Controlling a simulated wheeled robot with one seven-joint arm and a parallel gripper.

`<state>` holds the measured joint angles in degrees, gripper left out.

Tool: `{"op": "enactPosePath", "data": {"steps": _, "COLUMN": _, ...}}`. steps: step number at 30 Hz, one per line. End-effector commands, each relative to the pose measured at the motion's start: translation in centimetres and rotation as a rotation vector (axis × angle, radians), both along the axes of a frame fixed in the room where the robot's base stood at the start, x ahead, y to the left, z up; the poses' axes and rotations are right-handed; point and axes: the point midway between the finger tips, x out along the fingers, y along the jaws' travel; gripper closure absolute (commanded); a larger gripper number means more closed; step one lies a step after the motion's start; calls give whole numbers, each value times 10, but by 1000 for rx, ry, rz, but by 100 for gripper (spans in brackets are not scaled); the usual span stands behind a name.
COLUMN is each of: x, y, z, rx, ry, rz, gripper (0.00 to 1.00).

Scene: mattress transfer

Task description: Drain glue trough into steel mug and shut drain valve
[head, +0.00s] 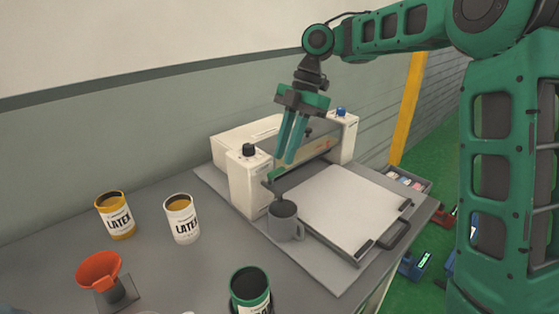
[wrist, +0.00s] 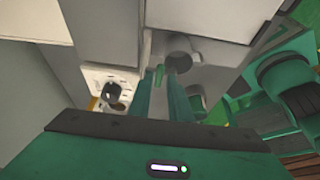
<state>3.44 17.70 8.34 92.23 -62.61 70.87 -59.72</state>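My gripper (head: 282,160) points down in front of the white gluing machine (head: 243,185), its fingers apart with a narrow gap. A small green lever (head: 277,174), which looks like the drain valve, sits low beside the machine's left housing, near the fingertips. In the wrist view the green lever (wrist: 158,74) shows between and just past the fingertips; I cannot tell whether they touch it. The grey steel mug (head: 284,224) stands upright below the lever, at the plate's left edge. The glue trough is mostly hidden behind my fingers, and the mug's contents are unclear.
Two latex cans, one yellow (head: 117,222) and one white (head: 181,222), stand on the grey bench left of the machine. An orange funnel (head: 100,270) and a dark green can (head: 250,287) are nearer. A pale plate (head: 345,205) with a handle lies right of the mug.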

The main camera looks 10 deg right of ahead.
Motion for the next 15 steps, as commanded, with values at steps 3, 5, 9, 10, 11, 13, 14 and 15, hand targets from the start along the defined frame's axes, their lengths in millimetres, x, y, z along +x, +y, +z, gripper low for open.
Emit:
{"op": "enactPosePath", "data": {"steps": 3, "x": -4, "y": 5, "z": -12, "rx": 1, "ry": 1, "rz": 1, "gripper": 82}}
{"op": "enactPosePath", "data": {"steps": 5, "x": -5, "y": 7, "z": -17, "rx": -1, "ry": 2, "rz": 1, "gripper": 82}}
{"op": "enactPosePath", "data": {"steps": 9, "x": -6, "y": 9, "z": -24, "rx": 0, "ry": 0, "rz": 0, "gripper": 82}}
{"op": "enactPosePath", "data": {"steps": 10, "x": -6, "y": 9, "z": -25, "rx": -1, "ry": -1, "rz": 0, "gripper": 82}}
{"op": "enactPosePath", "data": {"steps": 11, "x": -6, "y": 9, "z": -26, "rx": -1, "ry": -1, "rz": 1, "gripper": 82}}
{"op": "enactPosePath", "data": {"steps": 13, "x": -6, "y": 9, "z": -27, "rx": -1, "ry": -1, "rz": 1, "gripper": 82}}
{"op": "enactPosePath", "data": {"steps": 14, "x": -6, "y": 9, "z": -27, "rx": -1, "ry": -1, "rz": 1, "gripper": 82}}
{"op": "enactPosePath", "data": {"steps": 15, "x": -6, "y": 9, "z": -27, "rx": 0, "ry": -2, "rz": 1, "gripper": 82}}
